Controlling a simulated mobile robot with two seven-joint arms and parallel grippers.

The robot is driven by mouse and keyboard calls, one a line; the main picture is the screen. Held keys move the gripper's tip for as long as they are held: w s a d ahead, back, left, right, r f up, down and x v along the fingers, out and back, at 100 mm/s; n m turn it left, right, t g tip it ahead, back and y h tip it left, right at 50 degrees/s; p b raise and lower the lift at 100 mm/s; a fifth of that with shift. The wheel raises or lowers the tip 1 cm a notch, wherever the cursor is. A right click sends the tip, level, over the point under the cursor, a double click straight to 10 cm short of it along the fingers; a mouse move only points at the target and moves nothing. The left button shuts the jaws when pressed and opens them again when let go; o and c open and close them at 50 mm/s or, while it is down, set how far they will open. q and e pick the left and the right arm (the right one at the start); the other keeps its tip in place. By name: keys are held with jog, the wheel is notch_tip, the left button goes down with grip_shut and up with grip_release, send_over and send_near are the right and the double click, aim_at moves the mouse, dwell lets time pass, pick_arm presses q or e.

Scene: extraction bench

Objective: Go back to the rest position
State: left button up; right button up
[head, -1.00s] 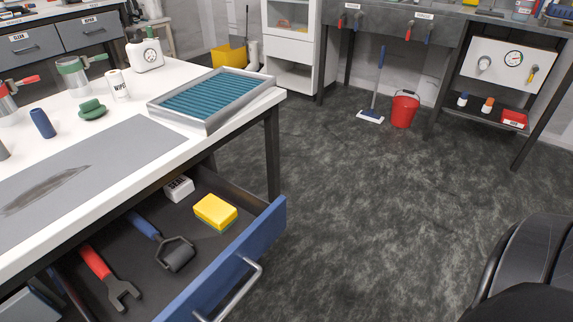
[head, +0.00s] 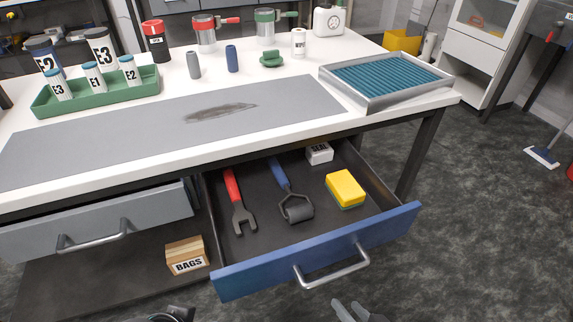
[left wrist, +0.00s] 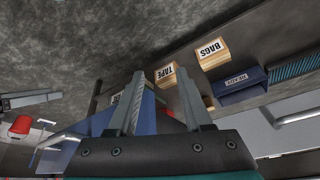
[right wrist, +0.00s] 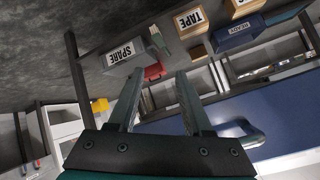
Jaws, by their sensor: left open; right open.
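My right gripper (head: 352,309) shows at the bottom edge of the head view, in front of the open blue drawer and apart from its handle (head: 332,267). In the right wrist view its fingers (right wrist: 158,74) stand apart with nothing between them. My left gripper (left wrist: 161,74) is open and empty in the left wrist view, below bench level.
The blue drawer (head: 320,255) juts out, holding a red-handled wrench (head: 236,203), a blue-handled roller (head: 290,195), a yellow sponge (head: 345,188) and a SEAL box (head: 319,153). The grey drawer (head: 100,225) is beside it. A BAGS box (head: 186,256) sits below.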

jog(key=s+d+r+n+g+h, duration=0.25)
jog(key=s+r+n+g, duration=0.2)
jog(key=r, duration=0.35)
pick_arm(q)
notch_tip(320, 180, down, 14)
jog(key=s+a+f+g+p, duration=0.1)
jog(key=s+a+p, duration=0.15)
jog(key=p, duration=0.55)
pick_arm(e)
notch_tip(320, 180, down, 14)
jog(key=s+d+g, duration=0.2)
jog(key=s, duration=0.1)
pick_arm(q)
jog(key=s+a+f+p, duration=0.2)
jog(key=s+p, duration=0.1)
jog(key=s, duration=0.2)
jog(key=s+a+f+g+y+p, duration=0.1)
jog(key=s+a+f+p, duration=0.2)
jog(key=s, duration=0.3)
jog(key=shift+s+a, duration=0.25)
jog(key=shift+s, duration=0.05)
pick_arm(e)
jog(key=s+d+f, duration=0.2)
jog(key=s+f, duration=0.1)
jog(key=s, duration=0.2)
jog(key=s+d+f+g+h, duration=0.1)
jog(key=s+d+f, duration=0.2)
jog(key=s, duration=0.3)
jog(key=shift+s, duration=0.3)
